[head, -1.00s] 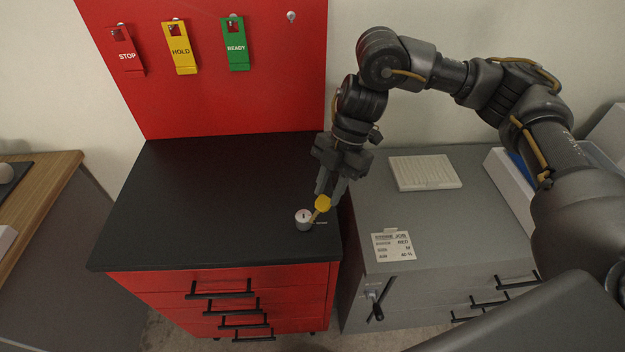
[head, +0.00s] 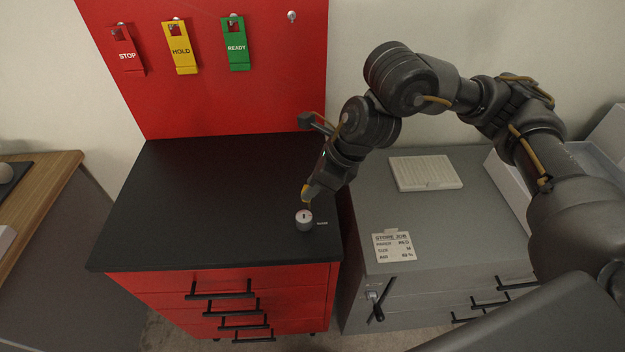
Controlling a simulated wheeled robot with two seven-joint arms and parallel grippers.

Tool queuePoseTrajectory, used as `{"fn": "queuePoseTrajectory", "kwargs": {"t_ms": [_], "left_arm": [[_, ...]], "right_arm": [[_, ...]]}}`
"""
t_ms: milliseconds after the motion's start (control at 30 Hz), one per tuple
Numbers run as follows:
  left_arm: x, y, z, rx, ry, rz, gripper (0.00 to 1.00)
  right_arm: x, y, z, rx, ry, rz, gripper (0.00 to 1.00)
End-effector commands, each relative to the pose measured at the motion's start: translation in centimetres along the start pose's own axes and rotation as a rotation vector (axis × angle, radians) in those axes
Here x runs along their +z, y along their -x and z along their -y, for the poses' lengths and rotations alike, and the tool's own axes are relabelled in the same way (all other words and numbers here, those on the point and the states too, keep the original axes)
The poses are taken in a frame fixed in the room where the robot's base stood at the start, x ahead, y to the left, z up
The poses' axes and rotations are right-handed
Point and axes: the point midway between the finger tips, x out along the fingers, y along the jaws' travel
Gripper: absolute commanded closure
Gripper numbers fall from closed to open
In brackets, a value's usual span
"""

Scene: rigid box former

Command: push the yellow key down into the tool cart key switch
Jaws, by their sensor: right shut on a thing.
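The key switch (head: 304,220) is a short light cylinder with a dark slot in its top, near the front right corner of the tool cart's black top (head: 205,205). My right gripper (head: 312,190) is shut on the yellow key, just above and behind the switch. Only a small part of the yellow key (head: 306,195) shows at the fingertips; my gripper hides the rest. The key seems to be above the switch, but I cannot tell whether its tip touches the slot. My left gripper is not in view.
A red back panel holds the STOP (head: 126,50), HOLD (head: 181,47) and READY (head: 236,44) tags. A grey cabinet (head: 440,225) with a white ribbed tray (head: 425,172) and a label card (head: 394,247) stands right of the cart. The black top's left side is clear.

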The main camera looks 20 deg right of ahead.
Motion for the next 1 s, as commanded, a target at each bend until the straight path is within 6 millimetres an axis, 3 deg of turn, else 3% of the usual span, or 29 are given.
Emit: {"fn": "queuePoseTrajectory", "kwargs": {"t_ms": [400, 1000], "left_arm": [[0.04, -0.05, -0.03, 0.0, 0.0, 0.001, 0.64], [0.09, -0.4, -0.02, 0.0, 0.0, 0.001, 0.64]], "right_arm": [[0.43, 0.23, 0.27, 0.177, 0.288, 0.128, 0.92], [0.22, -0.23, 0.23, 0.185, 0.3, 0.132, 0.92]]}}
